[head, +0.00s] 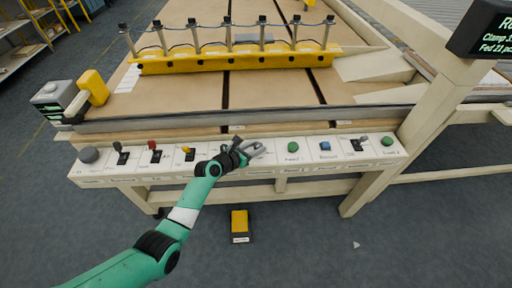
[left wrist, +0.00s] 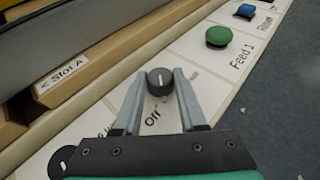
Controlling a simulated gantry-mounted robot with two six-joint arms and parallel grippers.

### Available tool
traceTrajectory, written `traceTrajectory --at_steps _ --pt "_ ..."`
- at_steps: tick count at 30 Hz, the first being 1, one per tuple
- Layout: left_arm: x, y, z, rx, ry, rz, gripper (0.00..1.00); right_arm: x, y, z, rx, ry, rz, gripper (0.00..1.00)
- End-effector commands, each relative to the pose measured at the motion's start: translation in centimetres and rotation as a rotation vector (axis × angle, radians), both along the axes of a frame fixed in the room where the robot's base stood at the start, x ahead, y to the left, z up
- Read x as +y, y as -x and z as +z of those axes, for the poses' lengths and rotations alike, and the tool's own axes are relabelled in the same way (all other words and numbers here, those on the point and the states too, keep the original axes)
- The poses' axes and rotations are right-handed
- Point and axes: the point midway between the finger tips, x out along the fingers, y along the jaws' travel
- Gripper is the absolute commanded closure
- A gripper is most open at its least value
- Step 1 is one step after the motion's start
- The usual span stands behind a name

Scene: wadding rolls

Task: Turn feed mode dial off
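The feed mode dial (left wrist: 159,82) is a round dark knob with a light pointer mark, set on the white control panel. The word "Off" is printed beside it in the left wrist view. My left gripper (left wrist: 160,78) is open, with one finger on each side of the dial; I cannot tell whether they touch it. My right gripper is not in view.
A green button (head: 293,146) and a blue button (head: 325,146) are to the right of the gripper. A red-topped switch (head: 152,145) and a yellow-topped switch (head: 186,149) are to its left. A yellow pedal (head: 239,221) is on the floor below.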

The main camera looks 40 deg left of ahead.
Motion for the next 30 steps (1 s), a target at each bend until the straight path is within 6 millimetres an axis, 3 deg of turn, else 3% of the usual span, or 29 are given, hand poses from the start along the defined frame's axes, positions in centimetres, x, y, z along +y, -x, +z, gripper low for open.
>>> traceTrajectory --at_steps 1,5,6,14,19,24,30 --pt "0.0 0.0 0.0 0.0 0.0 0.0 0.75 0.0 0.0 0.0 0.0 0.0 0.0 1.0" --pt "0.0 0.0 0.0 0.0 0.0 0.001 0.98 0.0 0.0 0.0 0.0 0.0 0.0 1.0" --pt "0.0 0.0 0.0 0.0 0.0 0.001 1.0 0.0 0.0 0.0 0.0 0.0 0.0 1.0" --pt "0.3 0.0 -0.4 0.007 0.002 -0.041 1.0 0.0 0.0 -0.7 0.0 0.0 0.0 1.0" --pt "0.8 -0.1 -1.1 0.003 0.003 -0.228 1.0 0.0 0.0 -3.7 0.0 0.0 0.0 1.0" --pt "0.7 -0.1 -0.1 0.01 0.003 -0.356 1.0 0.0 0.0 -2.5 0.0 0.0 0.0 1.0" --pt "0.6 0.0 -0.2 0.004 0.002 -0.402 1.0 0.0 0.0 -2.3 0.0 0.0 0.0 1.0"
